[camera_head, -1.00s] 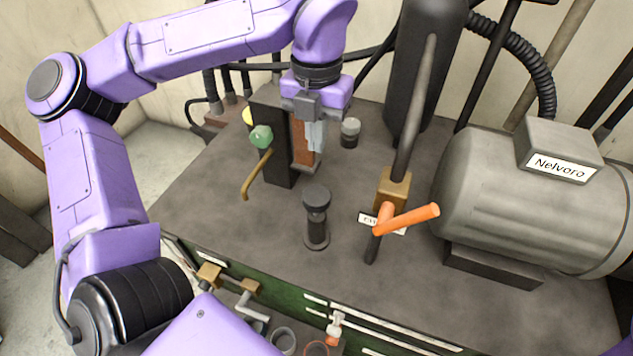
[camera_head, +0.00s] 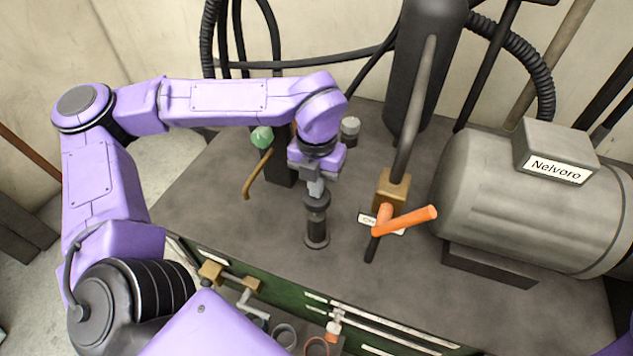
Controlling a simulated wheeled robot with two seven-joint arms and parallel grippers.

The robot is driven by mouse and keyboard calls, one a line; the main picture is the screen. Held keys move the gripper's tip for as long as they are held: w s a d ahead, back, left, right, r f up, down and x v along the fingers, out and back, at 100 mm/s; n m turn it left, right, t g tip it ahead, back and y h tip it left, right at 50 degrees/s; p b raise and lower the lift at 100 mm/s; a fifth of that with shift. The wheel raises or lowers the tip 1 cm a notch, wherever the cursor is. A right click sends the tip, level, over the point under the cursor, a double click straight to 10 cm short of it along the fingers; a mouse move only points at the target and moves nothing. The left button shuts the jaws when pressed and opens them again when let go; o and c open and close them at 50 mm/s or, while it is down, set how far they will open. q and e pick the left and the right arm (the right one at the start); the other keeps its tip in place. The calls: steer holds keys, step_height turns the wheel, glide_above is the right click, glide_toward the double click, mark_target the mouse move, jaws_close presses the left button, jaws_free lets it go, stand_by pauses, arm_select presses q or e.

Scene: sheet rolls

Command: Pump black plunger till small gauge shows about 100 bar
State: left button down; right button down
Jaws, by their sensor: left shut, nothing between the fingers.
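The black plunger (camera_head: 317,228) stands upright on the grey bench top, near its front edge in the head view. My left gripper (camera_head: 317,190) points down right over the plunger's cap, shut, with nothing between its fingers. Its tips are at or just above the cap; I cannot tell whether they touch. A small capped fitting (camera_head: 350,128) stands behind the gripper. No gauge face can be read; part of the dark block (camera_head: 280,170) behind is hidden by my arm. My right gripper is not in view.
An orange-handled valve (camera_head: 405,220) on a brass block stands right of the plunger. A grey motor (camera_head: 530,205) labelled Nelvoro fills the right. A green knob (camera_head: 262,138) and a bent brass lever (camera_head: 256,175) are at left. The bench top (camera_head: 215,195) is clear at front left.

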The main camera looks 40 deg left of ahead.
arm_select(q)
step_height(320, 180, down, 5)
steer(key=b, duration=0.2)
steer(key=shift+b, duration=0.35)
steer(key=shift+s+r, duration=0.15)
steer(key=shift+s, duration=0.05)
steer(key=r+p, duration=0.1)
steer(key=p, duration=0.1)
steer(key=r+p, duration=0.1)
steer(key=r, duration=0.1)
steer(key=r+p, duration=0.2)
steer(key=shift+w+r+p, duration=0.2)
steer(key=shift+w+p, duration=0.05)
steer(key=shift+p, duration=0.1)
steer(key=shift+r+b, duration=0.35)
steer(key=shift+b, duration=0.5)
step_height(320, 180, up, 8)
steer(key=shift+r+b, duration=0.2)
steer(key=shift+b, duration=0.15)
steer(key=shift+s, duration=0.1)
